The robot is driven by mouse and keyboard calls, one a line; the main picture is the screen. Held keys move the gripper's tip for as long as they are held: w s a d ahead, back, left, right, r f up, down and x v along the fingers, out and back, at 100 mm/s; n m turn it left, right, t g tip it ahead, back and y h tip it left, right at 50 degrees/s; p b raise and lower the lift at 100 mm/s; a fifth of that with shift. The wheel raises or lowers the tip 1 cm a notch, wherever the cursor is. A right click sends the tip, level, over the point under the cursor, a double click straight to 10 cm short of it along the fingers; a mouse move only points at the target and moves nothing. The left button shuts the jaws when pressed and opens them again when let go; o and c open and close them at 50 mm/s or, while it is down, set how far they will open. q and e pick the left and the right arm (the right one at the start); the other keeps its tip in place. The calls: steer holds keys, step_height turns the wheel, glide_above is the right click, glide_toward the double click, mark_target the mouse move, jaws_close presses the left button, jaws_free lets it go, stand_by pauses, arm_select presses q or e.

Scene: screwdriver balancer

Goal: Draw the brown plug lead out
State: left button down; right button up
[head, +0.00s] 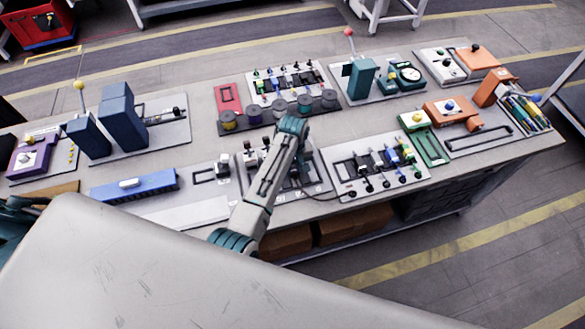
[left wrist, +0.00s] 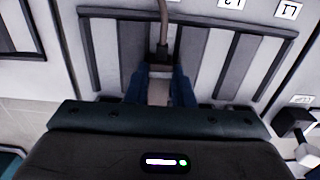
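My left gripper (left wrist: 160,88) shows in the left wrist view with its two blue fingers pointing down at a framed panel (left wrist: 98,50) of dark and light strips. A pale brownish plug (left wrist: 158,93) fills the gap between the fingers. A dark collar (left wrist: 162,52) and a brown lead (left wrist: 164,18) run from it toward the top of the picture. The gripper appears shut on the plug; its lower end and the socket are hidden. In the head view, my left arm reaches over this panel on the bench and hides most of the gripper. My right gripper is not in view.
A board of levers and plugs (head: 375,165) lies right of my arm. Spools (head: 280,108) stand behind it. A blue rail (head: 134,186) lies to the left. White number labels (left wrist: 288,10) and a dark knob (left wrist: 296,122) flank the panel.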

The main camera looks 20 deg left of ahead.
arm_select(q)
steer(key=shift+s+d, duration=0.1)
steer(key=shift+d, duration=0.05)
steer(key=shift+s+d+p, duration=0.35)
steer(key=shift+s+p, duration=0.1)
steer(key=shift+s, duration=0.1)
steer(key=shift+s+d, duration=0.1)
steer(key=shift+s, duration=0.1)
steer(key=shift+s+d, duration=0.15)
steer(key=shift+s, duration=0.1)
steer(key=c, duration=1.2)
jaws_free()
steer(key=shift+c, duration=0.2)
step_height(320, 180, up, 7)
